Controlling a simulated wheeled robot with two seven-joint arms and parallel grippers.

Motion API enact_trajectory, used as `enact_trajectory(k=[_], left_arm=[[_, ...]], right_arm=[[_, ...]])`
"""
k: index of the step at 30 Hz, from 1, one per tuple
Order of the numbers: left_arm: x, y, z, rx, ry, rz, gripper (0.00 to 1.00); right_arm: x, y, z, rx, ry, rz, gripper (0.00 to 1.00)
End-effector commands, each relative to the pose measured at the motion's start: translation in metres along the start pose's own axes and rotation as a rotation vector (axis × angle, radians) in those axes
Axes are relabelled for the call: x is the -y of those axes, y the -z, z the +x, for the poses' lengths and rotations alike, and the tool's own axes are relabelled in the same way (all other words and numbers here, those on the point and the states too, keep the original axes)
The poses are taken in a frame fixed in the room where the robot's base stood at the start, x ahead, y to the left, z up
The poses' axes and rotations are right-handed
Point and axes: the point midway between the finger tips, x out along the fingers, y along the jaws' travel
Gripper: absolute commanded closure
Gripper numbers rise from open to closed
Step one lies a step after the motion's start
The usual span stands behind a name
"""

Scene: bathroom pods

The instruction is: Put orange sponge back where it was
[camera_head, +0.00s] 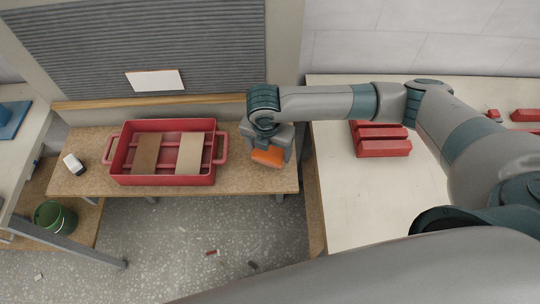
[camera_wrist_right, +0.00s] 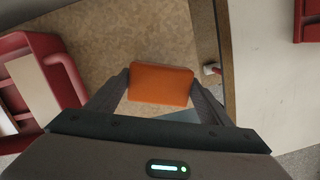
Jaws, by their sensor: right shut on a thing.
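The orange sponge (camera_head: 267,157) is at the right end of the low brown bench (camera_head: 88,178). My right gripper (camera_head: 268,150) reaches down from above and is shut on the sponge. In the right wrist view the sponge (camera_wrist_right: 161,84) sits between the two fingers of the right gripper (camera_wrist_right: 162,90), with brown board beyond it. I cannot tell whether the sponge touches the bench top. My left gripper is not in view.
A red tray (camera_head: 112,160) with handles and flat pieces inside stands left of the sponge. A small white item (camera_head: 74,163) lies at the bench's left end. Red blocks (camera_head: 384,148) lie on the white table (camera_head: 350,205) at right. A green bucket (camera_head: 55,217) stands lower left.

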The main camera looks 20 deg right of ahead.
Motion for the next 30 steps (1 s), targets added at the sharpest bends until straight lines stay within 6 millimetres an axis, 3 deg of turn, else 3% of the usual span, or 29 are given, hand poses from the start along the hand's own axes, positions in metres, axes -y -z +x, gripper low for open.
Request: enact_trajectory(k=[12,23,24,25,30], left_arm=[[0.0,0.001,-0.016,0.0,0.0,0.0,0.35],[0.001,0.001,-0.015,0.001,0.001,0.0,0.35],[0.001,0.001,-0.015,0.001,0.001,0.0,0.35],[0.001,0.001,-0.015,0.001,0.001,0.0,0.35],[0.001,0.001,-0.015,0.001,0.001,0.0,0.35]], right_arm=[[0.001,0.006,0.037,-0.001,0.002,-0.001,0.44],[0.001,0.006,0.041,0.001,0.001,-0.001,0.44],[0.001,0.006,0.04,0.001,0.0,-0.001,0.17],[0.001,0.006,0.04,0.001,0.0,-0.001,0.1],[0.001,0.006,0.04,0.001,0.0,-0.001,0.08]])
